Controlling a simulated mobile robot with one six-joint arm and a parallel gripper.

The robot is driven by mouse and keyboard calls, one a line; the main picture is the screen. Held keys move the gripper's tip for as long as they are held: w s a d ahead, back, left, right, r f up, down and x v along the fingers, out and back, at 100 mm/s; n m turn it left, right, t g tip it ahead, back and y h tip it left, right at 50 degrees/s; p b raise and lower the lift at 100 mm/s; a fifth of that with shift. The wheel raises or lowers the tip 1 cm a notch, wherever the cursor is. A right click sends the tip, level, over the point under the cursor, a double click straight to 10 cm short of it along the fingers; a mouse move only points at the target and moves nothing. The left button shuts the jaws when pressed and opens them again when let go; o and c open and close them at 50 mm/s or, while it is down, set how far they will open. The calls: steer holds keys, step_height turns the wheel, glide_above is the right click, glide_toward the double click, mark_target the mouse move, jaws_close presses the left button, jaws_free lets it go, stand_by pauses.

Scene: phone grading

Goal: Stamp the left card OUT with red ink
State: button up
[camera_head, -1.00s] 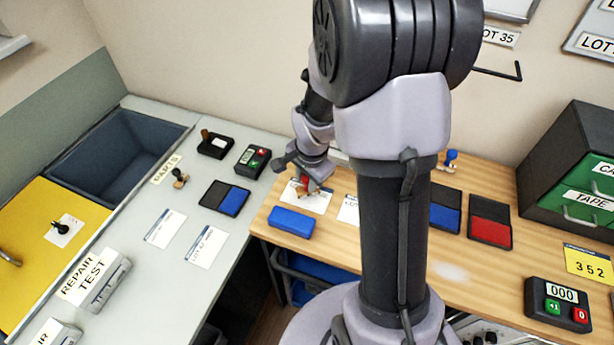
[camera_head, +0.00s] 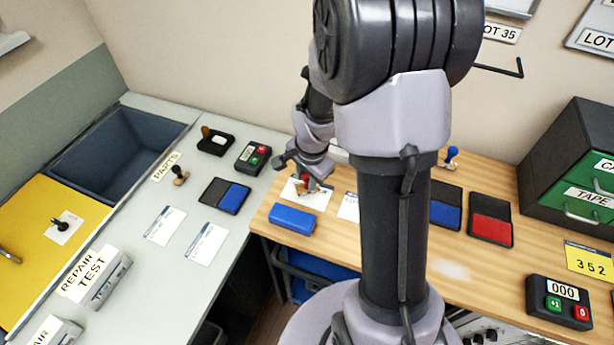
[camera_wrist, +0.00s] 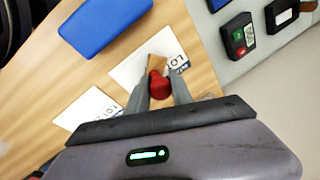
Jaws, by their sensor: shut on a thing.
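My gripper (camera_head: 307,184) is shut on a stamp with a red knob (camera_wrist: 158,85) and a wooden block (camera_wrist: 157,62). It holds the stamp over the left white card (camera_head: 318,200) on the wooden bench. In the wrist view the stamp covers part of this card (camera_wrist: 128,70); I cannot tell whether it touches. The card's face under the stamp is hidden. A second card (camera_head: 347,206) lies to the right, partly behind my arm, and also shows in the wrist view (camera_wrist: 88,108). The red ink pad (camera_head: 491,230) lies open right of my arm.
A blue box (camera_head: 292,219) lies in front of the left card. A blue ink pad (camera_head: 445,215) and a blue-knobbed stamp (camera_head: 450,154) are right of my arm. A counter box (camera_head: 558,303) stands at the front right. The grey bench (camera_head: 150,270) at left holds other cards and pads.

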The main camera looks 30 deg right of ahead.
steer(key=shift+f+b, duration=0.4)
steer(key=shift+b, duration=0.05)
stand_by(1.3)
steer(key=shift+r, duration=0.1)
steer(key=p+v, duration=0.1)
steer(key=v, duration=0.1)
steer(key=w+p+v, duration=0.1)
steer(key=p+v, duration=0.3)
steer(key=v, duration=0.1)
steer(key=shift+w+d+r, duration=0.15)
steer(key=shift+w+d, duration=0.05)
steer(key=shift+w, duration=0.1)
stand_by(0.7)
